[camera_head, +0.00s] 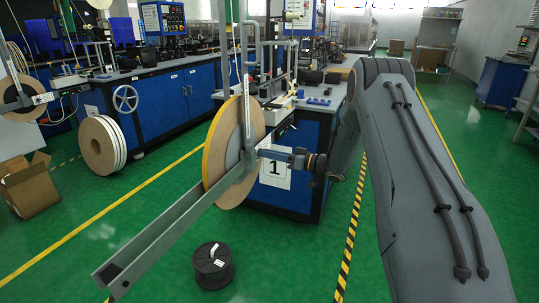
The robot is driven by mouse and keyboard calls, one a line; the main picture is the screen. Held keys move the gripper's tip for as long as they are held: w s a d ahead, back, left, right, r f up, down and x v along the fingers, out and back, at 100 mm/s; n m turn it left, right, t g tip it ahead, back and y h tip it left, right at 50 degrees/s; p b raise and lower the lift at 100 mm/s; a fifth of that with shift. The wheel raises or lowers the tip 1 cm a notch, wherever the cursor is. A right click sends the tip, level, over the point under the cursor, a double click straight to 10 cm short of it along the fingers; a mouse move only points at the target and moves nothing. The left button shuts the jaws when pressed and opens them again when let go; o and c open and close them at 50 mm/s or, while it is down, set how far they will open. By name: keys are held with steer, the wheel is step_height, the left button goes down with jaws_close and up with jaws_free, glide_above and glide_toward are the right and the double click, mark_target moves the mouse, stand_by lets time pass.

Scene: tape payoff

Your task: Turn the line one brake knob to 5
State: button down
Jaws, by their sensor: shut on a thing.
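The line one payoff reel (222,155), a large tan disc with a yellow edge, hangs on a grey metal arm (160,228) in the middle of the head view. My gripper (268,154) comes in from the right and is shut at the hub side of this reel, on the brake knob. The knob is mostly hidden by the jaws and too small to make out. Its scale and pointer cannot be read. A white sign with a black 1 (274,169) is on the blue cabinet just below and behind my gripper.
A black spool (211,272) stands on the green floor below the reel arm. White-edged rolls (100,143) and an open cardboard box (28,186) are at left. Line one's blue cabinet (290,200) stands behind my gripper. Floor is clear at front left.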

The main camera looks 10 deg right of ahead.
steer(key=shift+s+f, duration=0.1)
steer(key=shift+f, duration=0.05)
steer(key=c, duration=1.5)
jaws_free()
steer(key=shift+c, duration=0.2)
steer(key=v, duration=0.7)
steer(key=shift+s+d, duration=0.2)
steer(key=shift+d, duration=0.1)
